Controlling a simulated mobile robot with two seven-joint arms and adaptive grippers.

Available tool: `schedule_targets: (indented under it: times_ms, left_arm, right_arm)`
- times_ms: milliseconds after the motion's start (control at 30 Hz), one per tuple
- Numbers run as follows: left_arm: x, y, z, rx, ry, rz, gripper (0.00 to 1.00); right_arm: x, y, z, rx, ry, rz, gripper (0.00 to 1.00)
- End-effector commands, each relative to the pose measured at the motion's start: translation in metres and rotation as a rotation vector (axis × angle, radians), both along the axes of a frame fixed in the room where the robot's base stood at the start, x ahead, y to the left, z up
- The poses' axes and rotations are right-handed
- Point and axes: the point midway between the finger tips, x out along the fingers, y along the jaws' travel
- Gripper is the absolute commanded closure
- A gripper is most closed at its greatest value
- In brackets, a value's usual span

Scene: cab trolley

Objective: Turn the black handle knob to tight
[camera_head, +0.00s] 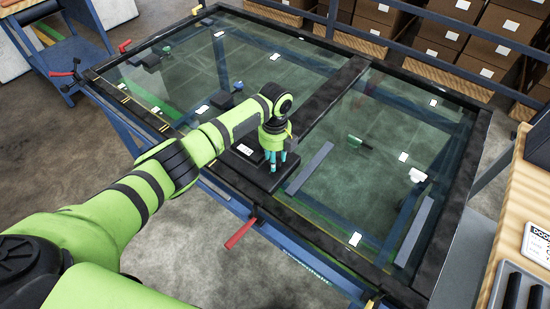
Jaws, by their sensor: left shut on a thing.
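My left gripper (274,160), green with teal fingertips, points down at a flat black base (250,172) near the front edge of the glass-topped frame. It is shut on the black handle knob at the base. The fingers cover the knob, so its shape and turn angle are hidden. A small white label shows on the base, too small to read. My right gripper is not in view.
A red lever (240,233) sticks out at the front edge. A wooden bench (515,215) stands at right, cardboard boxes (440,40) behind.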

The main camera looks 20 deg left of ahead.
Motion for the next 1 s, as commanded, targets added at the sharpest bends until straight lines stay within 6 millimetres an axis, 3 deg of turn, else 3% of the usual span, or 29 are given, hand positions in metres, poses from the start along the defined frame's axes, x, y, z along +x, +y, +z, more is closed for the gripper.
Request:
schedule_targets:
  times_ms: [33,967,1000]
  left_arm:
    - [0.0026,0.0065,-0.0005,0.012,-0.007,-0.013,0.94]
    - [0.0063,0.0037,0.0038,0.005,-0.019,-0.101,0.95]
    - [0.0063,0.0037,0.0039,0.005,-0.019,-0.101,0.46]
  right_arm:
    - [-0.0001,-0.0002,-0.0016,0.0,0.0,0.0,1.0]
    - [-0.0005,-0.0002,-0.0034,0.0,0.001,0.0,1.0]
    - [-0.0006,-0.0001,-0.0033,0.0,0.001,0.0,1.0]
